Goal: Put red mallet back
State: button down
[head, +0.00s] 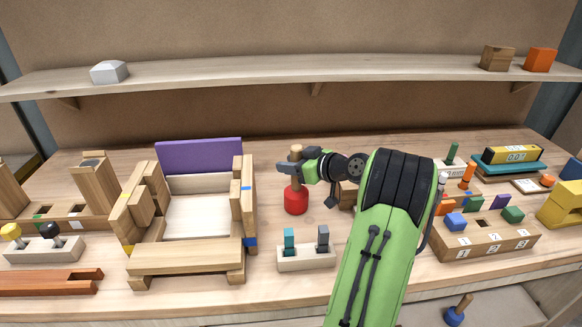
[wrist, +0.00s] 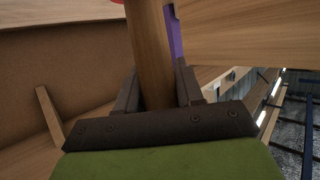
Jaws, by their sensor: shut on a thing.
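The red mallet (head: 296,200) has a red head and a wooden handle, and stands head-down in the middle of the workbench in the head view. I cannot tell whether its head touches the bench. My gripper (head: 293,168) is shut on the upper part of the handle from the right. In the wrist view the wooden handle (wrist: 150,50) runs between my gripper's fingers (wrist: 155,92), and a bit of red shows at the top edge. Another mallet with a blue head (head: 454,315) is at the lower right, below the bench's front edge.
A wooden frame with a purple panel (head: 198,156) stands to the left. A small block holder (head: 305,257) with teal and grey pieces is in front. A numbered wooden box (head: 486,241) is at the right. A shelf (head: 250,73) runs above the bench.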

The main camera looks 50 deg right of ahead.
jog(key=shift+f, duration=0.1)
jog(key=c, duration=0.7)
grip_release()
jog(key=shift+s+r, duration=0.3)
jog(key=shift+s, duration=0.05)
jog(key=p+v, duration=0.1)
jog(key=v, duration=1)
jog(key=shift+s, duration=0.15)
